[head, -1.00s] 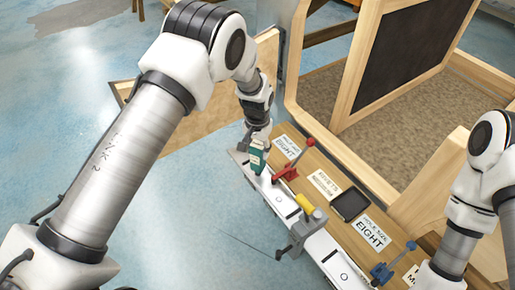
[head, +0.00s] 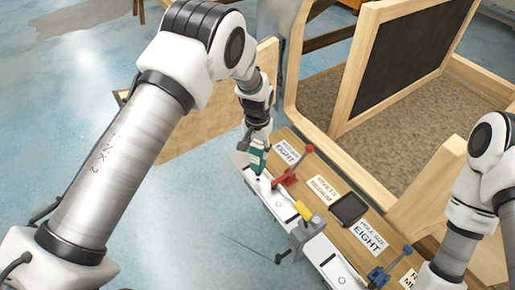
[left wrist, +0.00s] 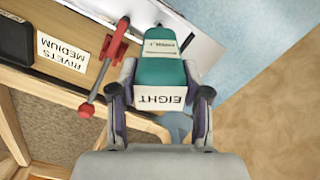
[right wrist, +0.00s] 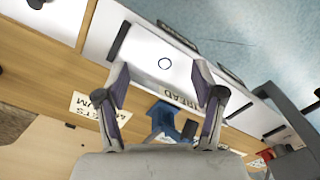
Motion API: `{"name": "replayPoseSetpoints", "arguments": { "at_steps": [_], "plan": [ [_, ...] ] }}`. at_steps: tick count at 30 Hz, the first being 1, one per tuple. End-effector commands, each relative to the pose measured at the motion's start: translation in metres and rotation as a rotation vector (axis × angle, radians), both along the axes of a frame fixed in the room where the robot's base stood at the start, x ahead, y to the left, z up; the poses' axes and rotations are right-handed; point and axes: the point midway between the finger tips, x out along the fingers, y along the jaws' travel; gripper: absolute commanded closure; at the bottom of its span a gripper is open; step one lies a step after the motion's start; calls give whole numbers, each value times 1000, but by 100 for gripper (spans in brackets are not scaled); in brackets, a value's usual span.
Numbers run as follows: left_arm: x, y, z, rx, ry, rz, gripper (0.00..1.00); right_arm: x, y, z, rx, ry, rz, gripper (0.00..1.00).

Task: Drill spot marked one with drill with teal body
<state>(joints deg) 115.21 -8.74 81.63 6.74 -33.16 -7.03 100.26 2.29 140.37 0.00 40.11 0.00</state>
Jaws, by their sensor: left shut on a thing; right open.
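The teal drill (head: 256,157) is held in my left gripper (head: 257,138) at the far end of the long white workpiece (head: 270,197). In the left wrist view the gripper (left wrist: 158,105) is shut on the drill (left wrist: 161,70), which has a label reading EIGHT.
A red-handled clamp (head: 292,165) stands beside the drill. A yellow-handled tool (head: 303,211) is clamped mid-workpiece, and a blue clamp (head: 388,267) stands nearer. A dark tray (head: 348,208) and label cards (head: 368,235) lie on the wooden board. A wooden frame (head: 350,165) rises behind.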

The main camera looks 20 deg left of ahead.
Motion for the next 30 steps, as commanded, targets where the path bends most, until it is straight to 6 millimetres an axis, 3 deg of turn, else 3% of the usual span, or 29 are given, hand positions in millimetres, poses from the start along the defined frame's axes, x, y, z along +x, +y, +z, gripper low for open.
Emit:
{"name": "replayPoseSetpoints", "arguments": {
  "at_steps": [15, 30],
  "plan": [
    [0, 0, 50, 0, 0, 0, 100, 0, 0, 37, 0, 0, 0, 32],
    [0, 0, 51, 0, -1, 0, 100, 0, 0, 36, 0, 0, 0, 32]
  ]
}}
